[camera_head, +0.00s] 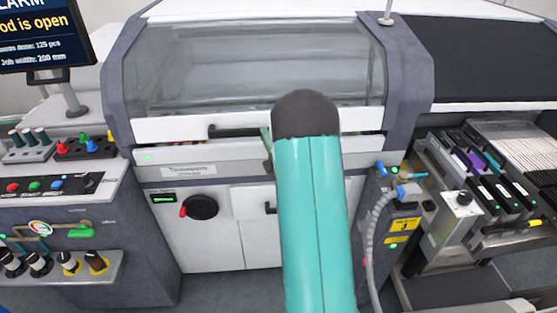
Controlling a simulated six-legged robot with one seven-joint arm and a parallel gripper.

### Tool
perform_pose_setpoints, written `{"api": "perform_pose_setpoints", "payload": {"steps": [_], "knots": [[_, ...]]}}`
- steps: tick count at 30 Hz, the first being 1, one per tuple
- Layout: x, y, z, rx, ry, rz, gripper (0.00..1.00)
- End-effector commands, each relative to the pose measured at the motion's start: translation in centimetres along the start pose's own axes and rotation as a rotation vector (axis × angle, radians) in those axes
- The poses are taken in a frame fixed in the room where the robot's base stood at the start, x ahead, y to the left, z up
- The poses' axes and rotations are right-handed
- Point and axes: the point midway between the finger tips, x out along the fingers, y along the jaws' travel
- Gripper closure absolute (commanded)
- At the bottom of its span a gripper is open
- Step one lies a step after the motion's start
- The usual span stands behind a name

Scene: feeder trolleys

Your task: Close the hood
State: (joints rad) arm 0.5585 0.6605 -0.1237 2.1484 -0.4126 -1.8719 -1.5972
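The hood (190,128) is the white-edged cover with a large clear window on the machine in the middle. A dark handle bar (234,131) runs along its lower front edge. A narrow dark gap shows between this edge and the white front panel below. The screen (40,35) at the top left has text ending in "is open". My teal arm with its dark rounded cap stands in front of the hood's right half and hides part of its edge. A small teal and dark part shows beside the arm near the handle's right end; I cannot tell whether it is my gripper.
A control panel (60,187) with buttons and knobs stands at the left. A feeder trolley (462,200) with several cartridges stands at the right. A grey hose (378,225) hangs beside my arm. White cabinet doors (205,245) are below the hood.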

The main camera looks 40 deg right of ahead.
Motion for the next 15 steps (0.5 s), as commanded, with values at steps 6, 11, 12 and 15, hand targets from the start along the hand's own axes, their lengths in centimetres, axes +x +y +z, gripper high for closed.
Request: {"api": "perform_pose_setpoints", "payload": {"steps": [6, 11, 12, 15], "knots": [[-4.7, -0.1, 0.3, -0.001, -0.006, -0.006, 0.64], [-6.8, -0.1, 0.3, -0.001, -0.007, -0.004, 0.64], [-7.1, -0.1, 0.3, 0.0, -0.006, -0.006, 0.64], [-7.8, -0.2, 0.3, 0.0, -0.006, -0.009, 0.64]]}}
